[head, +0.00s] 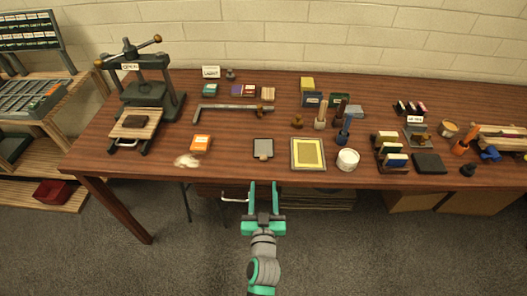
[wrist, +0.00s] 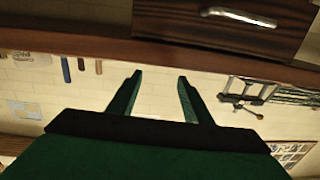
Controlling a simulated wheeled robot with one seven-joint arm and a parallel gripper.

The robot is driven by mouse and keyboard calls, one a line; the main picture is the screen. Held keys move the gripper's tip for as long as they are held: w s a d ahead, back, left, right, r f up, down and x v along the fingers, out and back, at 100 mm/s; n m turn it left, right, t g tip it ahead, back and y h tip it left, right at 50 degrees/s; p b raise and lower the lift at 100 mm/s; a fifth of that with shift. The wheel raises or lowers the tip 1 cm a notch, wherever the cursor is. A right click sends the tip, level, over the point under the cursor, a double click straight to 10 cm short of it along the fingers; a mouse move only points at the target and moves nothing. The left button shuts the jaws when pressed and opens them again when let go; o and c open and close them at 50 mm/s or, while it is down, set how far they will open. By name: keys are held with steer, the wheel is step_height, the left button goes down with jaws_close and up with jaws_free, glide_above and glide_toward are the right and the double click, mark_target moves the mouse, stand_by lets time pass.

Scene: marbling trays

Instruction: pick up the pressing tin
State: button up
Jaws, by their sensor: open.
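My gripper (head: 263,187) is open and empty, in front of the table's front edge and apart from the items on the top. In the wrist view its two green fingers (wrist: 160,82) stand apart with nothing between them. I cannot tell for certain which item is the pressing tin. A white round tub (head: 347,160) stands near the front edge, right of a yellow-framed tray (head: 308,154). A smaller round tin-like pot (head: 449,129) with tan contents stands farther right. No tin is recognisable in the wrist view.
The wooden table (head: 226,145) has a drawer handle (head: 234,199) under its front, also in the wrist view (wrist: 238,16). A press (head: 140,95) stands at left. A grey pad (head: 263,148), an orange box (head: 200,143) and upright handled tools (head: 321,115) crowd the top.

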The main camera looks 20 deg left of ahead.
mark_target(264, 165)
steer(key=shift+r+x, duration=0.2)
steer(key=shift+x, duration=5.5)
jaws_close()
